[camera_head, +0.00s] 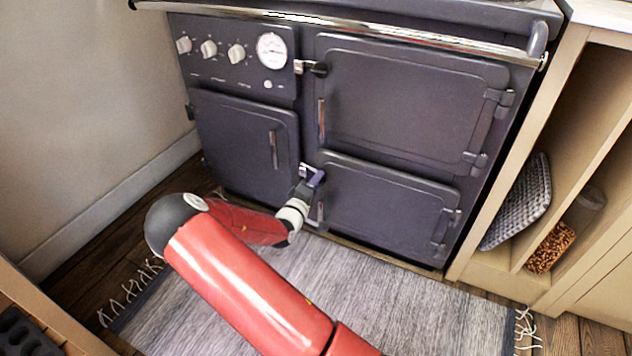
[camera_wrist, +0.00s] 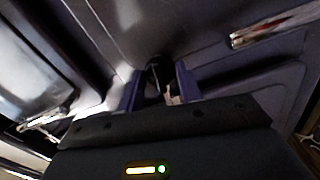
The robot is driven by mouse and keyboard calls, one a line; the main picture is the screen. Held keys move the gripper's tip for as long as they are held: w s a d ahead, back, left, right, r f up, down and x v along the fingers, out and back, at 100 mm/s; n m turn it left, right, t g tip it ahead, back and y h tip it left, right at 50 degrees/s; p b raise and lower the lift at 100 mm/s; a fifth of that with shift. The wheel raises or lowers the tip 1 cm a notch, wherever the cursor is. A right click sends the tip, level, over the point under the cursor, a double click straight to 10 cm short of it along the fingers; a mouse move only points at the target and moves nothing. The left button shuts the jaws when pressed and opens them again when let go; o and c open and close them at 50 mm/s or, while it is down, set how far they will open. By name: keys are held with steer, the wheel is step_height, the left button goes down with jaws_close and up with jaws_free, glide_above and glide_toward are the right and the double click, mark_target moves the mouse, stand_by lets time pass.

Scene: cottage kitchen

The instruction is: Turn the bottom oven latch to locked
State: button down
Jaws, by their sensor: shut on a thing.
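The bottom oven door (camera_head: 388,212) is at the lower right of the dark range cooker and looks closed. Its latch (camera_head: 304,170) is at the door's upper left corner, mostly hidden by my gripper (camera_head: 313,179). In the wrist view, my gripper (camera_wrist: 160,88) has its two purple-blue fingers on either side of the latch's black knob (camera_wrist: 157,72) and is shut on it. The latch's exact angle is hard to tell.
The top oven latch (camera_head: 311,68) has a chrome bar and black knob. A chrome rail (camera_head: 400,31) runs along the cooker's top front. A grey rug (camera_head: 400,295) lies before it. Open shelves (camera_head: 560,150) stand at the right, a wall (camera_head: 80,110) at the left.

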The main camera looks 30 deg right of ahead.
steer(key=shift+n, duration=1.1)
steer(key=c, duration=0.9)
jaws_free()
steer(key=shift+c, duration=0.2)
steer(key=v, duration=0.8)
steer(key=shift+p, duration=0.3)
